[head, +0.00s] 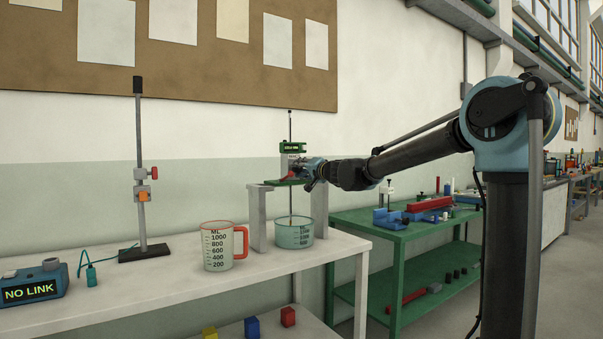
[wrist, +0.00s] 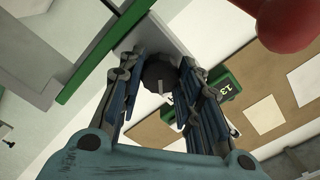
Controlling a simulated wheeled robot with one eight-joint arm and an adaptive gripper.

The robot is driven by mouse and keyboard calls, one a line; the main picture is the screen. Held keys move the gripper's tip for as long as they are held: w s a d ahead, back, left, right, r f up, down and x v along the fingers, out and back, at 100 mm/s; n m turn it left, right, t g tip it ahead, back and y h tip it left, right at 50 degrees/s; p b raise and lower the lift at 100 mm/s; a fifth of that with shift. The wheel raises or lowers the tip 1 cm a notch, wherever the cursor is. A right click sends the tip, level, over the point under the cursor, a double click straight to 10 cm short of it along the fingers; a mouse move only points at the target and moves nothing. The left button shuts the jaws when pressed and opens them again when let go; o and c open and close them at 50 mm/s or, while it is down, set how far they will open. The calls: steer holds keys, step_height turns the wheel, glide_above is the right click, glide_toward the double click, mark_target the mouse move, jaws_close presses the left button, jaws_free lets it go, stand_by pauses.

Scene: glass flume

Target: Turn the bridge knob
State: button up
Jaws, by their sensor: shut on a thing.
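The bridge (head: 258,218) stands on the white bench, with pale legs, a green plate on top and an upright rod through it. My gripper (head: 309,172) reaches it from the right at the height of the plate. In the wrist view the knob (wrist: 158,73) is a dark round dial with a light pointer line, set on a grey face. My gripper (wrist: 160,80) is shut on the knob, with one finger on each side. In the head view my gripper and the bridge parts hide the knob.
A measuring jug (head: 217,247) with a red handle stands left of the bridge. A glass beaker (head: 294,236) sits beneath it. A clamp stand (head: 143,250) and a box reading NO LINK (head: 32,288) are farther left. A red rounded part (wrist: 290,24) is close by in the wrist view.

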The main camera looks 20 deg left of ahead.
steer(key=m, duration=0.5)
steer(key=shift+d+f, duration=0.1)
stand_by(0.4)
steer(key=o, duration=1)
steer(key=shift+o, duration=0.2)
steer(key=v, duration=1.2)
